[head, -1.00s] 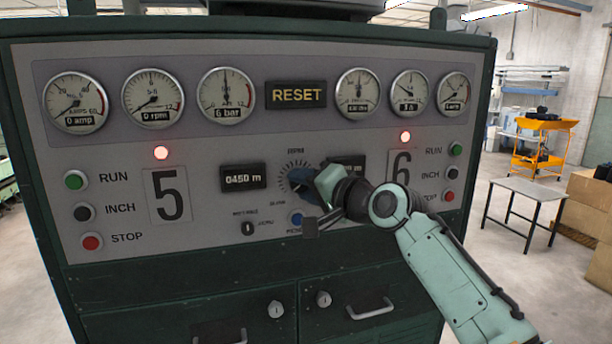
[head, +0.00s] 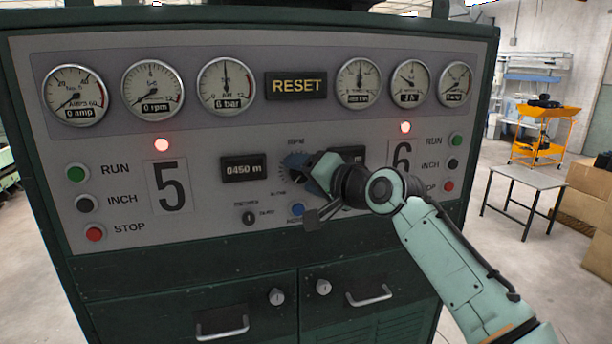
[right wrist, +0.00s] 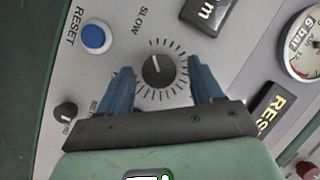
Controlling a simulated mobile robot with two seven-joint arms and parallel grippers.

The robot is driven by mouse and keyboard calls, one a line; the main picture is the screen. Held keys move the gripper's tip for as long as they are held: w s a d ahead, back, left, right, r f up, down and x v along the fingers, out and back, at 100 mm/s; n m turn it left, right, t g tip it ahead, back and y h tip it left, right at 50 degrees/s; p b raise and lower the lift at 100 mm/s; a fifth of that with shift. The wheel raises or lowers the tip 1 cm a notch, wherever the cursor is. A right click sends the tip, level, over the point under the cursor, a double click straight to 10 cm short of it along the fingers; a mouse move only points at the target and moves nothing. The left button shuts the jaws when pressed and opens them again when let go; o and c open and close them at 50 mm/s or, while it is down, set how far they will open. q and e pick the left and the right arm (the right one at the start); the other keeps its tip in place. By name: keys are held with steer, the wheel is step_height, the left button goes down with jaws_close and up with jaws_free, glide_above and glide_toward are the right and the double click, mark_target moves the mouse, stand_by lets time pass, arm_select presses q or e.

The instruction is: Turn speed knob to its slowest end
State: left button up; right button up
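The speed knob (right wrist: 158,70) is a small black round knob with a white pointer line, set in a ring of black tick marks. In the right wrist view its pointer aims up the picture, close to the word SLOW. My right gripper (right wrist: 160,66) is open, with one blue finger on each side of the knob and a gap visible on both sides. In the head view my right gripper (head: 302,172) is at the dial and hides the knob. My left gripper is out of view.
A blue RESET button (right wrist: 95,38) and a small black knob (right wrist: 65,111) sit close to the dial. A digital readout (head: 243,171) lies to its left. Gauges (head: 226,86) line the panel above, and drawers with handles (head: 222,328) are below.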

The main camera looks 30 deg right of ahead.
steer(key=shift+f, duration=0.1)
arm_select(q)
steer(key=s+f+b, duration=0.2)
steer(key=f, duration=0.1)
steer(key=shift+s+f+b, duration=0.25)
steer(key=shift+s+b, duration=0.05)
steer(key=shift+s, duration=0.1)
arm_select(e)
steer(key=v, duration=1.3)
steer(key=shift+s, duration=0.2)
